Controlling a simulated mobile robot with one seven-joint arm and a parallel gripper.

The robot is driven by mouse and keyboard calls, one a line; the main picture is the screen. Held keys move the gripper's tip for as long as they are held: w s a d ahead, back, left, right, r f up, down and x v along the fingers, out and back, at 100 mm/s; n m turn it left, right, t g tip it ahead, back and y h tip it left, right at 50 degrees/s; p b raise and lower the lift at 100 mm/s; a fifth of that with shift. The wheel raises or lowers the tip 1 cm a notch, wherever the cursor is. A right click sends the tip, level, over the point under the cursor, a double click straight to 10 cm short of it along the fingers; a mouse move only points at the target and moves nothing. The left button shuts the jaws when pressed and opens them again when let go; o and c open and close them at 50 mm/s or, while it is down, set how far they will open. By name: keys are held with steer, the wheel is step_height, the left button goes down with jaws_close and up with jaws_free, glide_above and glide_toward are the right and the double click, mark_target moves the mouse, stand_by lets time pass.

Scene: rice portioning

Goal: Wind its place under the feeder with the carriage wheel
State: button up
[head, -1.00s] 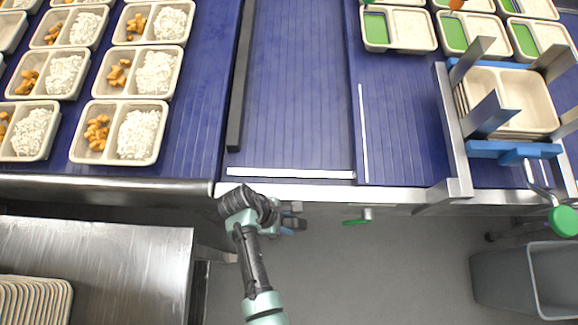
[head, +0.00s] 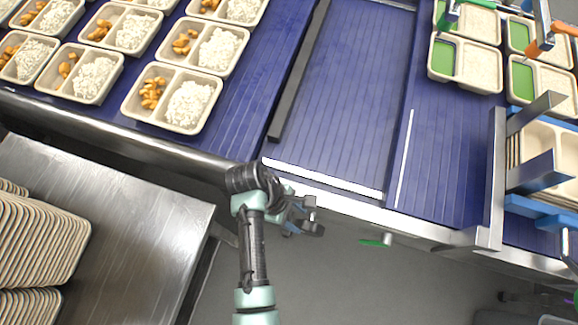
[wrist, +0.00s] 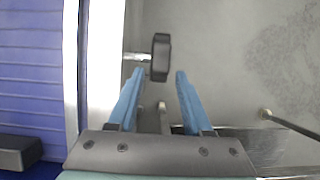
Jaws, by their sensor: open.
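A dark wheel or knob (wrist: 160,57) on a short metal shaft shows in the wrist view, sticking out from the pale edge of the line. It is seen nearly edge-on. My gripper (wrist: 160,76) is open and empty, its two blue fingers pointing at the wheel with the wheel between or just past the tips; I cannot tell if they touch. In the head view my gripper (head: 306,225) is at the front edge of the blue belt (head: 345,90); the wheel cannot be told apart there. The feeder (head: 497,180), a metal frame with stacked trays, stands at the right.
Filled trays (head: 185,98) with rice and orange pieces stand on the belt at left. Trays with green compartments (head: 463,62) stand at right. A green handle (head: 372,243) sticks out from the front edge. A steel table (head: 110,190) holds tray stacks at lower left. Grey floor is open.

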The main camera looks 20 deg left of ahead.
steer(key=v, duration=0.6)
stand_by(0.3)
